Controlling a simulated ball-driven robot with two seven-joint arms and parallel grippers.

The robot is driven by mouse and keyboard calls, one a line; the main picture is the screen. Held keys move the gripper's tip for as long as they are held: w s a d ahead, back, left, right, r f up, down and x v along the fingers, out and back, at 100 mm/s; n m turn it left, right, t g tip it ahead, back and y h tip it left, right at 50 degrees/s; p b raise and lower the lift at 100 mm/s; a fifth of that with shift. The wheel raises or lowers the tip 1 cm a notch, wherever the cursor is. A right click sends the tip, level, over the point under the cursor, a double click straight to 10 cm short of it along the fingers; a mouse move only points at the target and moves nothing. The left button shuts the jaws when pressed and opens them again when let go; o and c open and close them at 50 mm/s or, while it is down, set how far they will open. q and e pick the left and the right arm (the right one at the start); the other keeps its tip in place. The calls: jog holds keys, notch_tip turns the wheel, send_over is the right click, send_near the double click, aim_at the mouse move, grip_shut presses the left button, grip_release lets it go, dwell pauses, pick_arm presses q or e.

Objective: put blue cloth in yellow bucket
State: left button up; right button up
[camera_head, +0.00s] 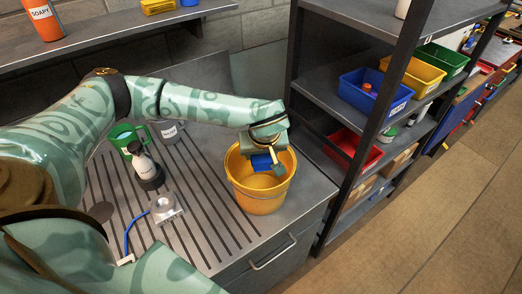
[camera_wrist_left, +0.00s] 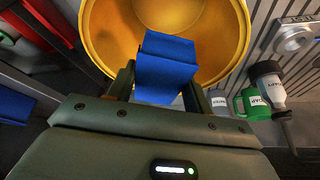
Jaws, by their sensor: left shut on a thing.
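The yellow bucket (camera_head: 256,192) stands upright at the right end of the ridged grey counter. My left gripper (camera_head: 266,163) is over the bucket's opening, shut on the folded blue cloth (camera_head: 262,161). In the left wrist view the blue cloth (camera_wrist_left: 165,68) sits between the fingers of my left gripper (camera_wrist_left: 163,84), in front of the bucket's mouth. The inside of the yellow bucket (camera_wrist_left: 120,32) shows around the cloth. I cannot tell how far below the rim the cloth hangs. My right gripper is not in view.
A green jug (camera_head: 122,138), a grey mug (camera_head: 169,132) and a soap bottle (camera_head: 146,165) stand left of the bucket. A dark shelf rack with blue (camera_head: 374,94), yellow and red bins stands close on the right.

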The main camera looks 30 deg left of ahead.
pick_arm(q)
jog(key=shift+f+b, duration=0.5)
jog(key=shift+f, duration=0.7)
jog(key=o, duration=1)
jog(key=shift+r, duration=0.1)
jog(key=shift+o, duration=0.2)
notch_tip(320, 180, up, 6)
jog(key=p, duration=0.6)
jog(key=shift+r, duration=0.2)
notch_tip(320, 180, up, 8)
jog(key=p, duration=0.7)
jog(key=shift+f+p, duration=0.2)
jog(key=shift+p, duration=0.15)
